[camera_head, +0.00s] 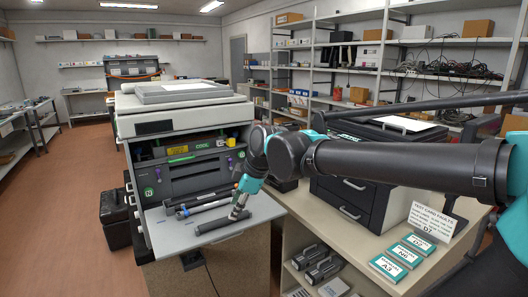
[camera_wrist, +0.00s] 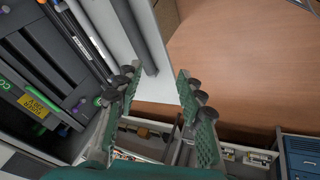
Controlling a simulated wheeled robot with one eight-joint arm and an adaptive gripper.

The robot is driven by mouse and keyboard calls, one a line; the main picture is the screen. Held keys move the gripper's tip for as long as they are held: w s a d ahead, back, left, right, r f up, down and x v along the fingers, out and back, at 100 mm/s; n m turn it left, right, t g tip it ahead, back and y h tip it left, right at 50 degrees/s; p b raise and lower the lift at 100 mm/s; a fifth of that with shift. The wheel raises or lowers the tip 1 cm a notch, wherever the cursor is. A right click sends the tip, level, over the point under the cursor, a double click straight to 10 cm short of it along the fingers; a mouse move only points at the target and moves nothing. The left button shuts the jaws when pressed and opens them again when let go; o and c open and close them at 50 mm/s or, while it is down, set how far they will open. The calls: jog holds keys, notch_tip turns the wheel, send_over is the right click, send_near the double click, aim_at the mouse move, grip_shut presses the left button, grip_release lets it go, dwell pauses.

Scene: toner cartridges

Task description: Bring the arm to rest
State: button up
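My gripper (camera_head: 237,214) is at the end of my arm, low over the open front door (camera_head: 165,232) of the printer (camera_head: 180,115). In the wrist view my gripper (camera_wrist: 157,74) has its green finger pads apart, with nothing held between them. A dark toner cartridge (camera_head: 214,225) lies on the door just below the fingertips. It also shows in the wrist view (camera_wrist: 135,32), its near end close to the left fingertip. I cannot tell whether they touch. More slim cartridges (camera_head: 190,208) lie behind it, towards the printer.
A second dark printer (camera_head: 345,200) stands on the bench (camera_head: 310,222) at right, under my arm. Teal boxes (camera_head: 400,254) and a sign card (camera_head: 432,220) are on the bench. Shelving (camera_head: 330,75) lines the back. The floor (camera_head: 65,190) at left is mostly clear.

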jog(key=s+d+f+m+h, duration=0.2)
jog(key=s+d+f+m, duration=0.2)
jog(key=d+f+m, duration=0.5)
jog(key=s+d+f+m+t+h, duration=0.1)
jog(key=s+d+f+m, duration=0.3)
jog(key=d+f+m, duration=0.5)
jog(key=d+f+h, duration=0.1)
jog(key=d+f, duration=0.2)
jog(key=d, duration=0.6)
jog(key=shift+f+m+h, duration=0.15)
jog(key=shift+m+h, duration=0.15)
